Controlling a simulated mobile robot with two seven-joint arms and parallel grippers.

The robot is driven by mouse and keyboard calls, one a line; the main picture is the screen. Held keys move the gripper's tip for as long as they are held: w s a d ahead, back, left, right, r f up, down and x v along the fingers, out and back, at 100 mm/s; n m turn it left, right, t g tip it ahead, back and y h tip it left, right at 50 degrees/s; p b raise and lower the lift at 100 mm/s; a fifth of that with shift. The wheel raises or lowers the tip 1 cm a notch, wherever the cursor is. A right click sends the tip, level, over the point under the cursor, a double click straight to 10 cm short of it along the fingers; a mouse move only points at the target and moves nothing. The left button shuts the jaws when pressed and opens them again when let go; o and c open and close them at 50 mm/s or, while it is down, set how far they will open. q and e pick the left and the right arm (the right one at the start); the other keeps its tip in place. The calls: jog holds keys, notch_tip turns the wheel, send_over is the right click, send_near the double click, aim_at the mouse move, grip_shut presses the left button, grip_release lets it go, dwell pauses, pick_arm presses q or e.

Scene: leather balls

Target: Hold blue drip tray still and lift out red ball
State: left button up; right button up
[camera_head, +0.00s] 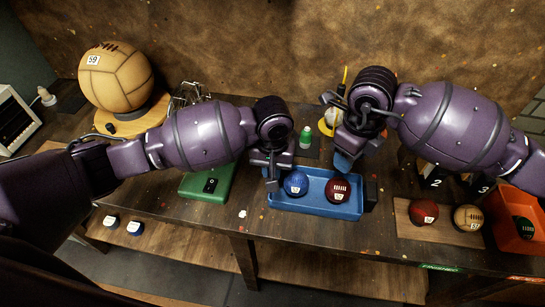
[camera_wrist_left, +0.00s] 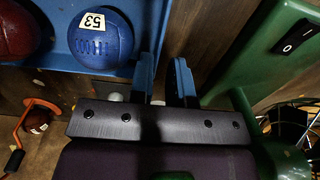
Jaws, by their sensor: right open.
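The blue drip tray (camera_head: 300,206) lies on the workbench, with a blue ball (camera_head: 296,183) and a dark red ball (camera_head: 338,190) in it. My left gripper (camera_head: 271,178) is at the tray's left wall. The blue ball (camera_wrist_left: 101,38) and part of the red ball (camera_wrist_left: 18,30) show there too. My right gripper (camera_head: 358,178) is open above the tray's right part, around the red ball's far right side, without visible contact.
A green device (camera_head: 208,181) with a black switch sits left of the tray. At the right, a red ball (camera_head: 423,212) and a tan ball (camera_head: 467,217) rest on a wooden board, beside an orange bin (camera_head: 515,235).

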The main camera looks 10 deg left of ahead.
pick_arm(q)
jog(key=shift+f, duration=2.5)
grip_shut()
